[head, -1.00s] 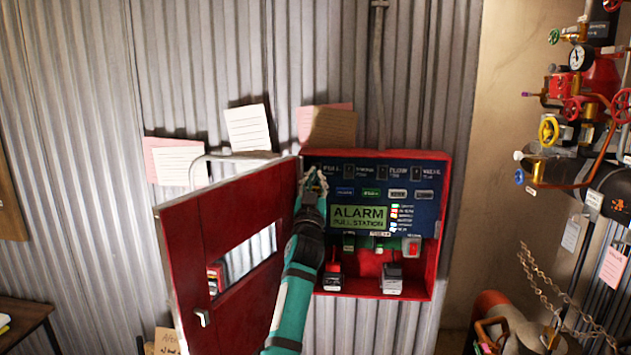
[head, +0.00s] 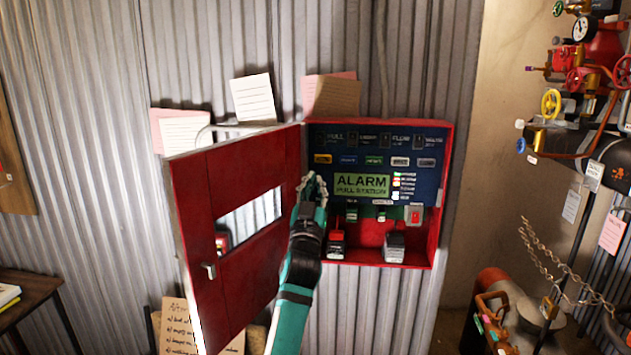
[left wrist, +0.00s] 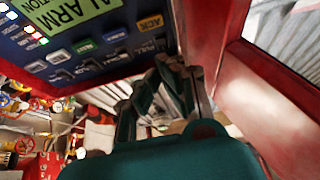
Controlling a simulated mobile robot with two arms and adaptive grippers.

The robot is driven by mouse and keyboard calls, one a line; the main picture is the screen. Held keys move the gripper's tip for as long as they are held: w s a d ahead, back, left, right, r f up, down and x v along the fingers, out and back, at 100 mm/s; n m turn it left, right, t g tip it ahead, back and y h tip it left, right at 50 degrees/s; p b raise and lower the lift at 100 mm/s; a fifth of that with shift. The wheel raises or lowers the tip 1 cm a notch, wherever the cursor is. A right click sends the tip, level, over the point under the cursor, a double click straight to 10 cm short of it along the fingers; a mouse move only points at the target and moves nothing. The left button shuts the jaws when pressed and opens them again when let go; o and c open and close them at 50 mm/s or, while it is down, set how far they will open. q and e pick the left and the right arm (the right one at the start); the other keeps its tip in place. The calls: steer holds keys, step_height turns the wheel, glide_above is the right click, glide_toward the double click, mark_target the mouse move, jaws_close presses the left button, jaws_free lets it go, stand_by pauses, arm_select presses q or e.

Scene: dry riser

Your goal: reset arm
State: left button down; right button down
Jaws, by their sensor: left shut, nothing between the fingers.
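A red alarm box (head: 439,222) hangs on the corrugated wall with its door (head: 190,190) swung open to the left. Inside is a dark blue panel (head: 330,172) with rows of labelled buttons and a green "ALARM PULL STATION" display (head: 362,186). The panel also shows in the left wrist view (left wrist: 75,62). My left gripper (head: 314,186) is shut and empty, in front of the box's left side, left of the display and near the hinge side. In the left wrist view its fingers (left wrist: 160,95) lie between panel and door. My right gripper is not in view.
Pink and white notes (head: 252,100) are on the wall above the box. Pipes with a gauge and valve wheels (head: 551,103) are at the right. A chain (head: 560,275) and a red cylinder (head: 487,295) are below them. A wooden table (head: 30,297) is at lower left.

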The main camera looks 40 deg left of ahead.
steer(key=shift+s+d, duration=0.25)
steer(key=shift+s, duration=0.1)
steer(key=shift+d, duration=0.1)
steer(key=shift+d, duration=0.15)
